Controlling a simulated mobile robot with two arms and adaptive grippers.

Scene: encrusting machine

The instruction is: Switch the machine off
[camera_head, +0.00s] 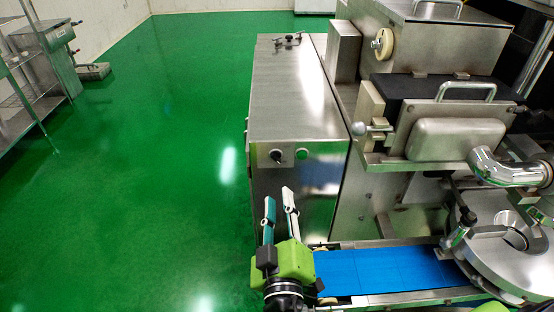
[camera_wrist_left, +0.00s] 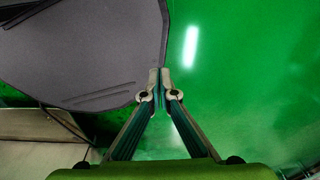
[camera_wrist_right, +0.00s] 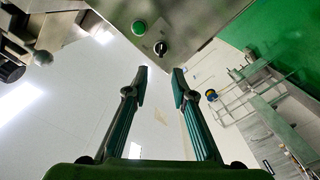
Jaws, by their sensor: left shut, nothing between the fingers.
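The machine's steel cabinet (camera_head: 295,100) stands in the middle of the head view. A black rotary knob (camera_head: 276,155) and a green button (camera_head: 302,153) sit side by side on its front. My right gripper (camera_head: 279,197) is open and empty, below and in front of the knob, with its fingers pointing toward the panel. In the right wrist view the knob (camera_wrist_right: 160,47) lies beyond the gap between the open fingertips (camera_wrist_right: 161,71), apart from them. The green button (camera_wrist_right: 139,27) is up and left of it. My left gripper (camera_wrist_left: 160,72) is shut and empty over the green floor.
A blue conveyor belt (camera_head: 385,271) runs right of my right gripper, toward a round steel unit (camera_head: 510,245). The hopper section (camera_head: 450,125) rises at the right. A steel rack (camera_head: 35,75) stands far left. The green floor (camera_head: 130,190) left of the cabinet is clear.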

